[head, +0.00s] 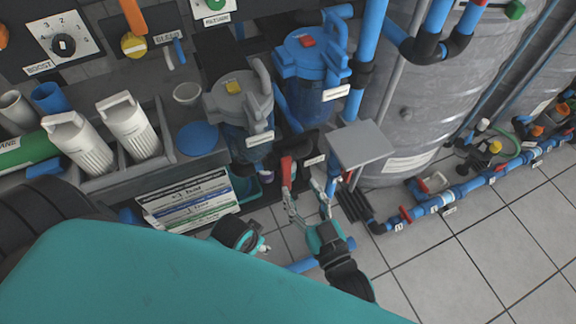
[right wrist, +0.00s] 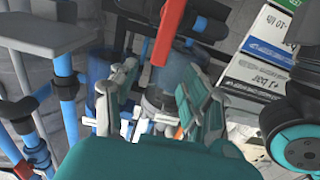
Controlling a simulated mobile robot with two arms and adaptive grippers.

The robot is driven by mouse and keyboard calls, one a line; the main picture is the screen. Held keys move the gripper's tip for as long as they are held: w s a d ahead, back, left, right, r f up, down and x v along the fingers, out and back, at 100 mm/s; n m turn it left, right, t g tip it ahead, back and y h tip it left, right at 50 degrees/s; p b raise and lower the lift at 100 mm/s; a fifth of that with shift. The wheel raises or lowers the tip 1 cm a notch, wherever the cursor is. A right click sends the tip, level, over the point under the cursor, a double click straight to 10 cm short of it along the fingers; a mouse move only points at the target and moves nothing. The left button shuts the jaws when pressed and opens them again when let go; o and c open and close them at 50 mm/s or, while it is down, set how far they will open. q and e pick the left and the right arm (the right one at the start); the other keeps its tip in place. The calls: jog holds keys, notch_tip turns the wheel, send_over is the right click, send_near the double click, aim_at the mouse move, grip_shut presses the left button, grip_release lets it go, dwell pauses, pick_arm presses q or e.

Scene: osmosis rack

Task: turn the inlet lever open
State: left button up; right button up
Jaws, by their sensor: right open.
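A red lever (head: 287,171) hangs below the filter housings in the head view, near the dark bracket. In the right wrist view the red lever (right wrist: 168,32) comes down from the top edge, in line with the gap between the fingers. My right gripper (head: 308,193) is open, its fingertips just below the lever's lower end; the left finger looks nearest. It also shows in the right wrist view (right wrist: 158,92), with nothing held. I cannot tell whether the lever is touched. A dark and teal part of mine (head: 237,234), perhaps the left gripper, is mostly hidden behind my body.
A grey-topped filter housing (head: 238,95) and a blue one (head: 307,65) stand above the lever. A grey plate (head: 360,144) juts out right of the gripper. A printed sign (head: 188,200) lies to the left. Blue floor pipes (head: 480,183) run at right, beside open tiled floor.

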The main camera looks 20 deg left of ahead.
aim_at(287, 165)
jog(key=b+x, duration=0.1)
jog(key=x, duration=0.5)
jog(key=shift+w+a+f, duration=0.1)
jog(key=shift+w+a, duration=0.05)
jog(key=shift+a, duration=0.05)
pick_arm(q)
jog(key=shift+r, duration=2.35)
pick_arm(e)
jog(key=shift+x, duration=0.75)
jog(key=shift+c, duration=0.3)
grip_shut()
